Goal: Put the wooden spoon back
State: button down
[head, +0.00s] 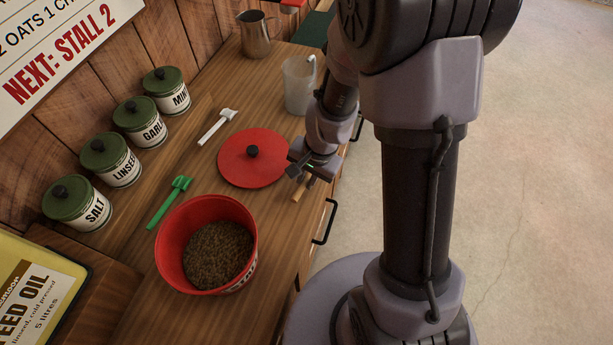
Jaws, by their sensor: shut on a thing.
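My gripper (304,178) is at the front edge of the wooden counter, just right of the red lid. It is shut on a light-brown wooden piece, which I take to be the wooden spoon (298,192). Only a short end of the spoon shows below the jaws; the rest is hidden by the gripper and arm. I cannot tell whether the spoon touches the counter. A translucent jug (298,88) stands behind the gripper near the counter's front edge, with something pale at its rim, partly behind my arm.
A red bucket (170,217) of brown pellets stands nearer. The red lid (235,172) lies flat. A green scoop (168,203) and a white scoop (216,126) lie left. Several labelled canisters (76,203) line the wall. A metal pitcher (255,36) stands at the back.

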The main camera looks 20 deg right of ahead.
jog(key=shift+f, duration=0.5)
jog(key=shift+r, duration=0.1)
jog(key=c, duration=1.3)
grip_release()
notch_tip(320, 180, up, 17)
jog(key=s+d+p, duration=0.2)
jog(key=p, duration=0.6)
jog(key=shift+s+d, duration=0.2)
jog(key=shift+s, duration=0.05)
notch_tip(320, 180, up, 8)
jog(key=p, duration=0.7)
